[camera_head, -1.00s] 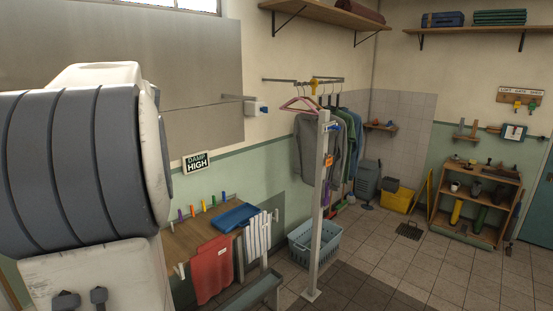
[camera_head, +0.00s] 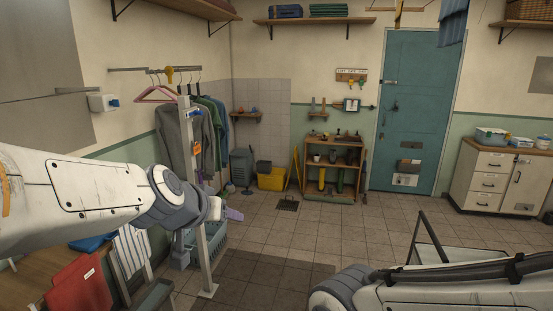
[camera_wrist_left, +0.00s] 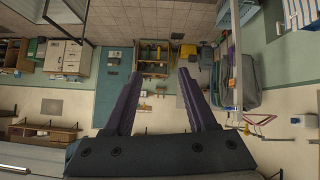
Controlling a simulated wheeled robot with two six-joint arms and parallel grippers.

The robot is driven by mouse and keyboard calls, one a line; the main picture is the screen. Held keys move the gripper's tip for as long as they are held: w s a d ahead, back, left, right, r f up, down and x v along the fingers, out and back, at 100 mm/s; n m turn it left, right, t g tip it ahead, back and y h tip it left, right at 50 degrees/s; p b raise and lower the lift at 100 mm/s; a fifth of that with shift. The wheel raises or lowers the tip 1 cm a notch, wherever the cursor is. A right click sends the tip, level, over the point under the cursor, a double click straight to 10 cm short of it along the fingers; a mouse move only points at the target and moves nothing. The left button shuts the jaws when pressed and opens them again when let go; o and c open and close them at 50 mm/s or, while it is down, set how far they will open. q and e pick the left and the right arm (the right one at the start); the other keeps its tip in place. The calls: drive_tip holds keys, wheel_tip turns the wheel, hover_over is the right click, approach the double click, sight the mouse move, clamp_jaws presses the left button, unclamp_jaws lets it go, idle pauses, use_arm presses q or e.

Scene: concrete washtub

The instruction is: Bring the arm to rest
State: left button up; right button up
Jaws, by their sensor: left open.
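My left arm comes in from the left in the head view, over the bench. Its gripper (camera_head: 230,214) points away from me, in front of the white post of the clothes rail. In the left wrist view the gripper (camera_wrist_left: 160,76) shows two dark purple fingers spread apart with nothing between them, so it is open and empty. The wrist view is upside down, with the room's floor at the top. Part of my right arm lies at the bottom right of the head view; its gripper is out of the picture.
The clothes rail post (camera_head: 188,180) stands close behind my left gripper. A blue-grey basket (camera_head: 212,240) is on the floor by it. A red cloth (camera_head: 78,287) hangs at the bench. A wooden shelf unit (camera_head: 332,150) and teal door (camera_head: 402,110) stand far back. The middle floor is clear.

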use_arm(q)
drive_tip(key=s+d+f+m+g+h+b, duration=0.15)
drive_tip(key=s+d+f+g, duration=0.25)
drive_tip(key=s+d+f, duration=0.45)
drive_tip(key=s+f+m+g+y+b, duration=0.1)
drive_tip(key=s+f+m+g, duration=0.1)
drive_tip(key=s+f, duration=0.3)
drive_tip(key=s+a+f+m+g+y+b, duration=0.1)
drive_tip(key=s+f, duration=0.5)
drive_tip(key=s, duration=0.8)
drive_tip(key=m+g+y, duration=0.1)
drive_tip(key=g, duration=0.1)
drive_tip(key=shift+a+g+b, duration=0.3)
drive_tip(key=shift+g+b, duration=0.1)
